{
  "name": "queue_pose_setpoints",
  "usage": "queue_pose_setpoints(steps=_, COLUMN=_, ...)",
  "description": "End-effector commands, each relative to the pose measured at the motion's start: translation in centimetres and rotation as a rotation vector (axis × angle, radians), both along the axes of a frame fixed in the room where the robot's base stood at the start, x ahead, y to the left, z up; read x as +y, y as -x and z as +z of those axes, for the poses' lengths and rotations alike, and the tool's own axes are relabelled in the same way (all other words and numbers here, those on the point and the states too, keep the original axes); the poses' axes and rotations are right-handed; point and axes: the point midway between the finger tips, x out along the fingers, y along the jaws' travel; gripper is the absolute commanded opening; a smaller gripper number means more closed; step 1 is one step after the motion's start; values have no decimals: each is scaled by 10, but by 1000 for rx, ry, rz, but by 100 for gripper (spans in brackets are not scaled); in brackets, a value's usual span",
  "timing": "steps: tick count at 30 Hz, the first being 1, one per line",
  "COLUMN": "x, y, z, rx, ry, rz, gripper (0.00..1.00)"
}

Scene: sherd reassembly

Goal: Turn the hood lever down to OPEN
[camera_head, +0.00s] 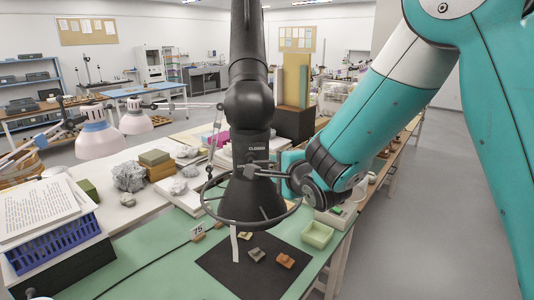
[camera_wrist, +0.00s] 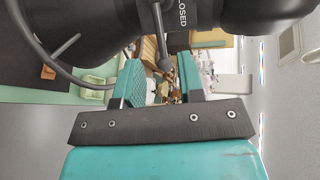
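The black fume hood (camera_head: 252,195) hangs over the bench, with a ring around its cone. A CLOSED label (camera_head: 257,149) shows on its neck, and it also reads in the wrist view (camera_wrist: 183,14). The hood lever (camera_wrist: 162,45) is a thin dark rod with a round knob. In the head view the lever (camera_head: 262,171) sticks out sideways toward my gripper (camera_head: 286,164). In the wrist view my gripper (camera_wrist: 160,76) is open, with the knob between its two teal fingers and gaps visible on both sides. No OPEN label is visible.
Under the hood a dark mat (camera_head: 222,265) with a few sherds lies on the green bench top (camera_head: 150,262). A pale green tray (camera_head: 317,235) stands to the right. A white strip (camera_head: 235,244) hangs below the hood. Lamps (camera_head: 100,138) and a blue crate (camera_head: 55,245) are at left.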

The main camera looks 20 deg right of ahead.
Motion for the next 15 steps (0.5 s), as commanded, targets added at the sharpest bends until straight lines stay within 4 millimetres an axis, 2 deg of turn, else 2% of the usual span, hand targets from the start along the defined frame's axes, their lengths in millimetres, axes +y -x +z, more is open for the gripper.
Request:
queue_pose_setpoints(steps=1, x=1, y=-11, z=1, rx=2, ry=1, rz=-2, gripper=36)
queue_pose_setpoints(steps=6, x=6, y=-43, z=-8, rx=1, ry=0, rz=-1, gripper=36)
queue_pose_setpoints(steps=10, x=9, y=-61, z=-13, rx=0, ry=0, rz=-1, gripper=36)
queue_pose_setpoints(steps=15, x=11, y=-72, z=-18, rx=0, ry=0, rz=0, gripper=36)
